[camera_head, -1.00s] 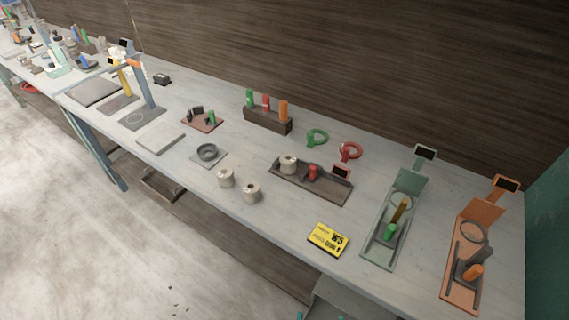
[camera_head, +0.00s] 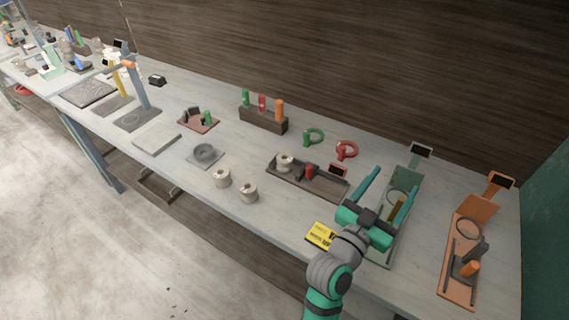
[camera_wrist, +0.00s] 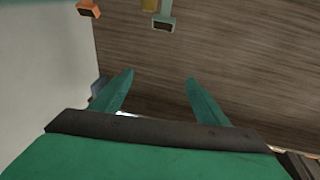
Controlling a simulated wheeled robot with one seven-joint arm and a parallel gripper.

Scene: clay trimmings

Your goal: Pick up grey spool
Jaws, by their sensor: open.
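Two pale grey spools stand upright on the bench, the left one (camera_head: 221,178) and the right one (camera_head: 248,193), side by side near the front edge. A third pale spool (camera_head: 285,163) sits at the left end of a dark tray (camera_head: 335,190). I cannot tell which one the task calls grey. My gripper (camera_head: 396,181) is open and empty, above the bench at the right, in front of the green stand. It is well to the right of all the spools. In the wrist view my open fingers (camera_wrist: 159,77) point toward the wooden wall, with no spool visible.
The yellow box (camera_head: 320,235) lies beside my arm, partly covered. The green stand (camera_head: 409,165) and orange stand (camera_head: 459,260) are at the right. A holder with colored handles (camera_head: 263,120) stands behind. Bare bench surrounds the two front spools.

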